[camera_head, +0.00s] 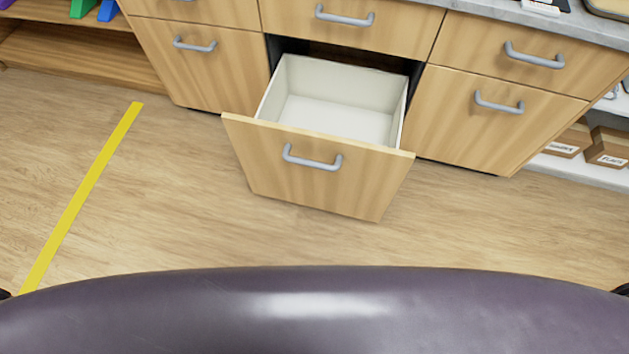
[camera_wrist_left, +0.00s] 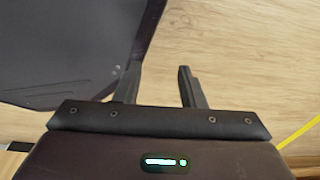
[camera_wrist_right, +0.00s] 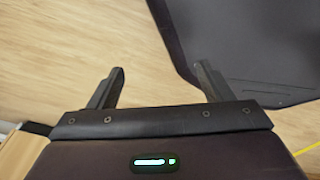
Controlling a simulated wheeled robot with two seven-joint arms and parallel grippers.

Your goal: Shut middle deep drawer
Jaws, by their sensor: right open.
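The middle deep drawer (camera_head: 300,178) stands pulled out from the lower middle of the wooden cabinet. Its white inside (camera_head: 335,110) is empty where I can see it. A grey bar handle (camera_head: 312,158) is on its front. My left gripper (camera_wrist_left: 162,70) shows in the left wrist view, its two fingers apart with nothing between them, over bare floor beside my base. My right gripper (camera_wrist_right: 158,72) shows in the right wrist view, open and empty, also over floor beside my base. Neither gripper shows in the head view, and both are away from the drawer.
Closed drawers flank the open one, left (camera_head: 200,70) and right (camera_head: 490,115), with a closed upper drawer (camera_head: 350,25) above. A yellow floor strip (camera_head: 85,190) runs at left. Boxes (camera_head: 607,148) sit on a right shelf. Floor before the drawer is clear.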

